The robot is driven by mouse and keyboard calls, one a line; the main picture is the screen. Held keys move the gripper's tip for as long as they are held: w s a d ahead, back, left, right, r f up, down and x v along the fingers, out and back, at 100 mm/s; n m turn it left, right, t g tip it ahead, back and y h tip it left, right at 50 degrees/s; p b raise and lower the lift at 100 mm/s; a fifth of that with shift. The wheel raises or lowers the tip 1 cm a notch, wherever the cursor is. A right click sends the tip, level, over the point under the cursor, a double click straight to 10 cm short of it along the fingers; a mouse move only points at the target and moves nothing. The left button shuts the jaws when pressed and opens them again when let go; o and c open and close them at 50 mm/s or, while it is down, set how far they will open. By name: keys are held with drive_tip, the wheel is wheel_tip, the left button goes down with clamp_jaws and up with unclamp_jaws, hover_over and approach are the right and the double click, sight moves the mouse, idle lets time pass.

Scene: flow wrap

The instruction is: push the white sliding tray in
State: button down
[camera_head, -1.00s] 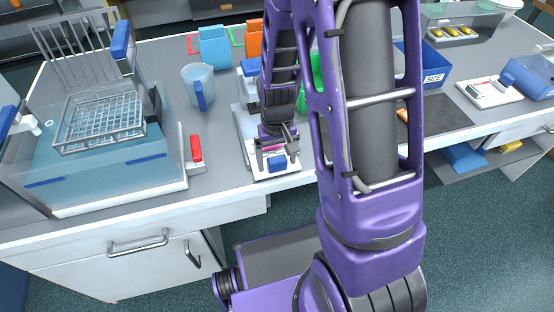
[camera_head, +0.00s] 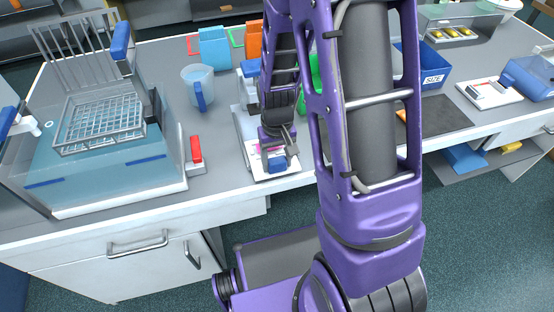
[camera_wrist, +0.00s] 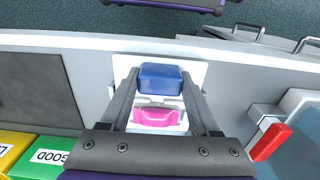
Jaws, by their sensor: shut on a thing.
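The white sliding tray (camera_wrist: 198,72) reaches toward the bench's front edge in the wrist view. It also shows in the head view (camera_head: 258,176), partly hidden by my gripper. A blue block-like handle (camera_wrist: 161,76) stands at its outer end, and a pink item (camera_wrist: 157,114) lies behind the handle. My gripper (camera_wrist: 160,80) has one finger on each side of the blue handle and is shut on it. In the head view my gripper (camera_head: 283,157) points down over the handle (camera_head: 278,167) and covers part of it.
A clear tank (camera_head: 100,185) with a wire basket (camera_head: 100,125) stands at the left. A red handle (camera_head: 196,149) is between it and the tray. A jug (camera_head: 197,85) stands behind. A blue SIZE box (camera_head: 433,76) is at the right. My arm hides bench right of the tray.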

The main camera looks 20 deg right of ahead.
drive_tip(key=w, duration=0.8)
drive_tip(key=shift+w, duration=0.35)
drive_tip(key=shift+c, duration=0.6)
unclamp_jaws()
drive_tip(key=shift+r, duration=0.1)
wheel_tip(320, 180, up, 17)
drive_tip(key=p, duration=0.1)
drive_tip(key=shift+r, duration=0.15)
